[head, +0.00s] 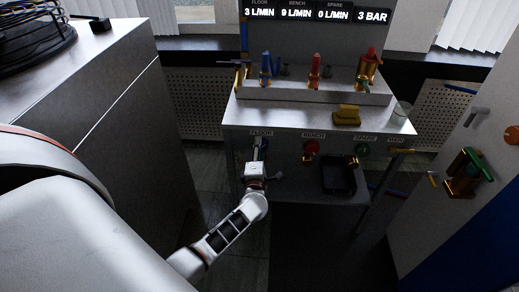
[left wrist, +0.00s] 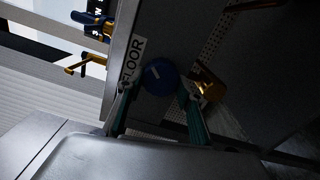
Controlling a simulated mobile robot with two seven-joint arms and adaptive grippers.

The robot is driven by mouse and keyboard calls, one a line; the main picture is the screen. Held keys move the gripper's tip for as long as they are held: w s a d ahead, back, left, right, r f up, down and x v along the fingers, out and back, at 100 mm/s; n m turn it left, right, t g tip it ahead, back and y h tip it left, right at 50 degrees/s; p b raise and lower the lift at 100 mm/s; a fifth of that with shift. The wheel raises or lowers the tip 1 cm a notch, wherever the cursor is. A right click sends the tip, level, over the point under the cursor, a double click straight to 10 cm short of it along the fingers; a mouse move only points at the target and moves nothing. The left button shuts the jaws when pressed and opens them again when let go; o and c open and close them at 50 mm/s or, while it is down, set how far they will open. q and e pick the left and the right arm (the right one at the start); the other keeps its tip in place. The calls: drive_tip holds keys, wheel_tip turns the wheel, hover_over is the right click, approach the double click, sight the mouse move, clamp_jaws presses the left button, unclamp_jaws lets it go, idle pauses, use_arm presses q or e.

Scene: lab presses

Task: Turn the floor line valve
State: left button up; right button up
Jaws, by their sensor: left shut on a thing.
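The floor line valve is a round blue knob (left wrist: 160,77) on the bench front, beside the FLOOR label (left wrist: 134,60) in the left wrist view. My left gripper (left wrist: 156,92) has one finger on each side of the knob and is shut on it. A pale mark shows on the knob's face. In the head view my left gripper (head: 257,157) reaches the bench front just under the FLOOR label (head: 261,133) and mostly hides the knob. The display (head: 259,11) above reads FLOOR 3 L/MIN. My right gripper is not in view.
A red bench knob (head: 311,147) and a green spare knob (head: 363,150) sit to the right on the same front. A yellow-handled main valve (head: 401,152) is at the right end. A dark tray (head: 338,176) stands below. A large grey cabinet (head: 115,95) stands left.

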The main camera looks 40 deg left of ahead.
use_arm(q)
drive_tip(key=o, duration=0.9)
drive_tip(key=shift+d+f, duration=0.1)
drive_tip(key=shift+o, duration=0.9)
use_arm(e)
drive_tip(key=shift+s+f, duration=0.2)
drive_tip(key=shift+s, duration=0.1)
use_arm(q)
drive_tip(key=shift+s, duration=0.1)
drive_tip(key=v, duration=1.2)
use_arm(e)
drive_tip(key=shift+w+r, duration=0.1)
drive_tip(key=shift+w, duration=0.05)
